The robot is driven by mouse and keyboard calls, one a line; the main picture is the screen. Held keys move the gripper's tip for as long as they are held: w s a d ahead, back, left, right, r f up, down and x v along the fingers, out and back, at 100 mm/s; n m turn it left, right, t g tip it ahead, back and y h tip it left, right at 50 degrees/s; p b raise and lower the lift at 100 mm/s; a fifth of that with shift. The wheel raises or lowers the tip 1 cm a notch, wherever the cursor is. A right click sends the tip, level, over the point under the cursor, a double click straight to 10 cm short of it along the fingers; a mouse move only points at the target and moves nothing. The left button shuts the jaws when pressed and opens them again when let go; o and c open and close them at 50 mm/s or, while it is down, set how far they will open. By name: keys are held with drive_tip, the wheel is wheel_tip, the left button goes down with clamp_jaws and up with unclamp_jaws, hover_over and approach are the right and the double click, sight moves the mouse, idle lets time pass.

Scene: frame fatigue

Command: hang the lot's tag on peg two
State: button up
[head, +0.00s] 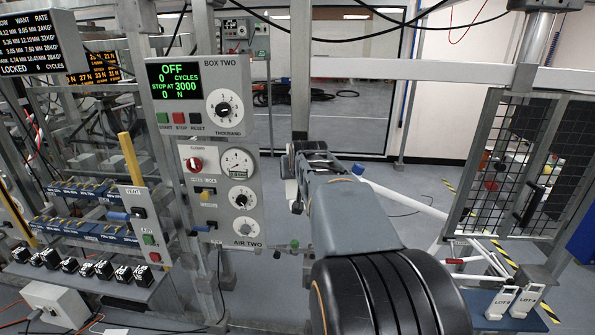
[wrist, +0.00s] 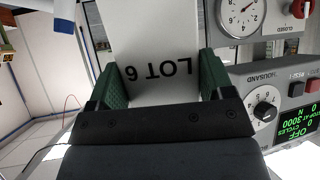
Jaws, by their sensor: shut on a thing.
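My gripper (wrist: 163,78) shows in the wrist view, its two green finger pads on either side of a white tag (wrist: 150,35). The tag reads LOT 6, upside down in that view, and its far end runs out of the top of the picture. My gripper is shut on it. In the head view my own arm reaches forward in the middle and hides the gripper and the tag. I cannot make out peg two for certain in either view.
The BOX TWO panel (head: 200,97) reads OFF, 0 cycles, stop at 3000. The AIR TWO panel (head: 224,195) is below it, left of my arm. Two more lot tags (head: 499,304) stand at the lower right, near a mesh guard (head: 520,165). Open floor lies behind my arm.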

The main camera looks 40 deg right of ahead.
drive_tip(key=o, duration=0.7)
drive_tip(key=shift+o, duration=0.2)
drive_tip(key=b+v, duration=0.2)
drive_tip(key=v, duration=1.2)
drive_tip(key=s+a+f+n+g+y, duration=0.1)
drive_tip(key=a+f+g+y, duration=0.15)
drive_tip(key=f, duration=0.55)
drive_tip(key=s+a+f+g+y, duration=0.1)
drive_tip(key=a+f, duration=0.3)
drive_tip(key=f, duration=0.3)
drive_tip(key=s+a+f+n+g+y, duration=0.2)
drive_tip(key=s+a+f+n, duration=0.2)
drive_tip(key=a+f, duration=0.7)
drive_tip(key=shift+s+a+n, duration=0.4)
drive_tip(key=shift+s+a, duration=0.25)
drive_tip(key=shift+s, duration=0.4)
drive_tip(key=shift+f, duration=0.1)
